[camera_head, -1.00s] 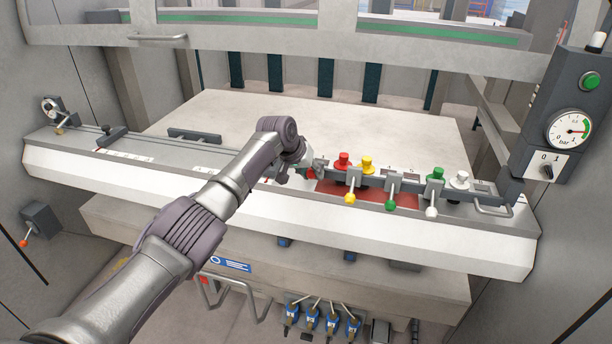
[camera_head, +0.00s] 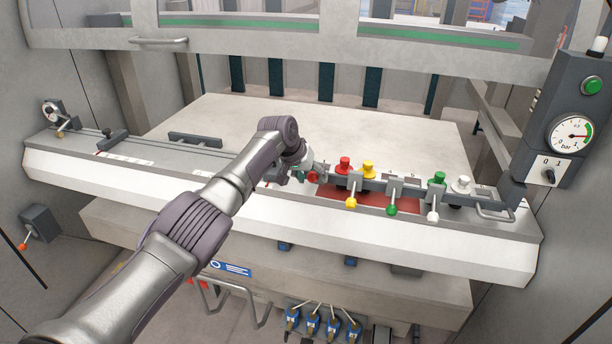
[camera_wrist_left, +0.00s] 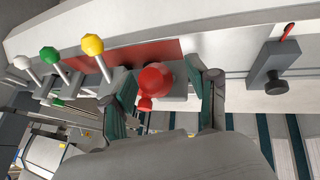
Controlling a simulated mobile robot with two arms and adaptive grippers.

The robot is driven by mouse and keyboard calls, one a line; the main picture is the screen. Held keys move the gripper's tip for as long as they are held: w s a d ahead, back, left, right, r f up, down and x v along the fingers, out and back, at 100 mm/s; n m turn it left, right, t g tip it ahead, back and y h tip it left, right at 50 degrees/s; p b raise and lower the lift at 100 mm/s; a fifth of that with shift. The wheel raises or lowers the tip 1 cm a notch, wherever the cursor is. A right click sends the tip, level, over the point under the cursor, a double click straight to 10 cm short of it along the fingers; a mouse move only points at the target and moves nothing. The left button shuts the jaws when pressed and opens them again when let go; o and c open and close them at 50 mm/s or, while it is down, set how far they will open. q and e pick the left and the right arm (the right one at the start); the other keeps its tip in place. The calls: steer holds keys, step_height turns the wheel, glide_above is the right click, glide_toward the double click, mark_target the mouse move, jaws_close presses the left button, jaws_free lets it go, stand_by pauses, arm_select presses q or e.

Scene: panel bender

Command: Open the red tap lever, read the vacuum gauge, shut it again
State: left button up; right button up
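The red tap lever has a round red knob, seen large in the left wrist view (camera_wrist_left: 155,80) and at the gripper tip in the head view (camera_head: 312,177). My left gripper (camera_wrist_left: 165,103) is open, with one finger on each side of the knob and visible gaps between. Its fingers are partly hidden in the head view. The vacuum gauge (camera_head: 571,133) is a white round dial with a green and red arc on the grey post at the right. Its needle points right, near the arc; the exact reading is too small to tell. My right gripper is not in view.
Right of the red lever are yellow (camera_head: 350,203), green (camera_head: 392,210) and white (camera_head: 433,216) levers, close together, with coloured caps behind them. A grey handle bar (camera_head: 495,211) stands at the rail's right end. A dark clamp block (camera_wrist_left: 267,67) sits on the lever's other side.

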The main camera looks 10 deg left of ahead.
arm_select(q)
steer(key=shift+r, duration=0.15)
steer(key=v, duration=1.2)
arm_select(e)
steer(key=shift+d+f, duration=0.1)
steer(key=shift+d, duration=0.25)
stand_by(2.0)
